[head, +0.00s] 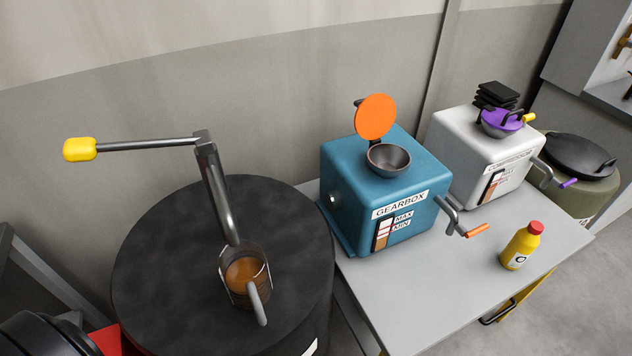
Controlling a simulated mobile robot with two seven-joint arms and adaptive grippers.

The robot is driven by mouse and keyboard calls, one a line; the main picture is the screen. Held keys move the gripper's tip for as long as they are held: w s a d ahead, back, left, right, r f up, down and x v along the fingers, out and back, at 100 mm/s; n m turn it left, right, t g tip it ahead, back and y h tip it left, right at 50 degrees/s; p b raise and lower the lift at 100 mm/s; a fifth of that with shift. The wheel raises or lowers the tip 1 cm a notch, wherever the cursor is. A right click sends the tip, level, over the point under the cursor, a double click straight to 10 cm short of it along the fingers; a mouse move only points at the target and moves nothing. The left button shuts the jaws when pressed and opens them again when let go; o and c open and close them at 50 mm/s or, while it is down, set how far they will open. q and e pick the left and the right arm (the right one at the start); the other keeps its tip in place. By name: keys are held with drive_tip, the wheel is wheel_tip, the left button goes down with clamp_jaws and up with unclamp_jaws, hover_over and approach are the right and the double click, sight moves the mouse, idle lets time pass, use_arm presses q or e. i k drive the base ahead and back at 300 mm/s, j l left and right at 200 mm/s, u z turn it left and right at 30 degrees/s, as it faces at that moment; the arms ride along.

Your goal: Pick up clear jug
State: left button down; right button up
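The clear jug (233,290) stands upright on the dark top of a large black drum (165,250) at the lower left of the head view. It holds amber-brown liquid, and its pale curved handle (257,304) points toward the front. A grey metal pump tube (217,195) slants down to the jug's back rim; I cannot tell whether it touches the jug. The pump's lever ends in a yellow grip (80,149) at the upper left. Neither of my grippers is in view.
Right of the drum, a grey table (400,300) carries a blue gearbox (345,185) with an open orange lid (376,117), a white compressor (460,145) and a yellow bottle (520,247). A green drum (570,205) stands behind. The table's front left is clear.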

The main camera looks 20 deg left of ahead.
sight(244, 270)
drive_tip(key=u, duration=1.25)
drive_tip(key=k+j+u, duration=0.15)
drive_tip(key=k, duration=0.3)
drive_tip(key=k+j+u, duration=0.1)
drive_tip(key=k, duration=0.4)
drive_tip(key=i+j, duration=0.1)
drive_tip(key=i, duration=0.4)
